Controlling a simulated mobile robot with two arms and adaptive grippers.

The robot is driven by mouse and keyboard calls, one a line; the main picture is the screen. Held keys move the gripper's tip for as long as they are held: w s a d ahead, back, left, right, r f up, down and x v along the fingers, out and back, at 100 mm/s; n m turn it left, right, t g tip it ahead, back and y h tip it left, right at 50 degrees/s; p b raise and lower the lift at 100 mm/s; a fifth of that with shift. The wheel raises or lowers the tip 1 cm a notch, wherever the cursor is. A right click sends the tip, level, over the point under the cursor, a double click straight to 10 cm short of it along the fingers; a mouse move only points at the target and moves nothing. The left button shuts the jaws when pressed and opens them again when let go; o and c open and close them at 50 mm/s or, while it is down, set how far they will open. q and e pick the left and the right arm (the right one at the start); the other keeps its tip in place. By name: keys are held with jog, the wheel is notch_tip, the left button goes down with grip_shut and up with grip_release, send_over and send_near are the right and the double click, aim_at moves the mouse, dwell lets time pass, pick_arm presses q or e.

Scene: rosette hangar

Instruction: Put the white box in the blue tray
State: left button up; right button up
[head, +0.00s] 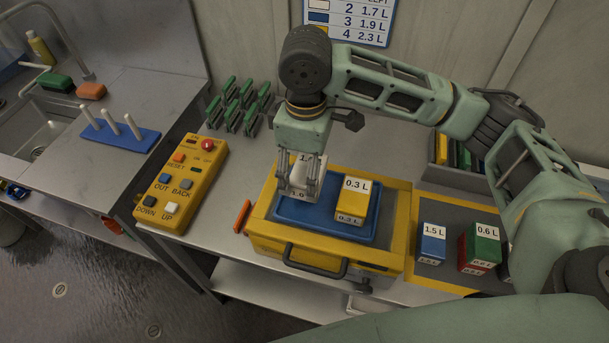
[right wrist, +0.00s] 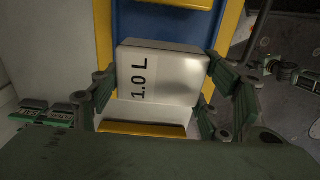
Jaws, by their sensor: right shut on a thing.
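The white box (head: 300,176), labelled 1.0 L, is between the fingers of my right gripper (head: 299,186), which is shut on it. In the right wrist view the white box (right wrist: 175,78) sits between the two green fingers. The box is over the left part of the blue tray (head: 330,226); I cannot tell whether it touches the tray floor. A yellow box (head: 353,195), labelled 0.3 L, stands in the right part of the tray. My left gripper is not in view.
The tray sits on a yellow case (head: 370,255) with a dark handle. A yellow button panel (head: 182,183) lies to the left. Green clips (head: 238,105) stand behind.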

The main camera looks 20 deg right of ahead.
jog(key=shift+a+f, duration=0.15)
jog(key=shift+f, duration=0.05)
jog(key=shift+s+f+p, duration=0.2)
jog(key=shift+f+p, duration=0.3)
jog(key=shift+f, duration=0.65)
jog(key=shift+w+f, duration=0.1)
jog(key=shift+f, duration=0.65)
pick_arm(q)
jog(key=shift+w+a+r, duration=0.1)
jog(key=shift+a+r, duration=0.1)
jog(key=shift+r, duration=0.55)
pick_arm(e)
jog(key=shift+f, duration=0.1)
jog(key=o, duration=1)
jog(key=shift+c, duration=0.2)
jog(key=o, duration=0.3)
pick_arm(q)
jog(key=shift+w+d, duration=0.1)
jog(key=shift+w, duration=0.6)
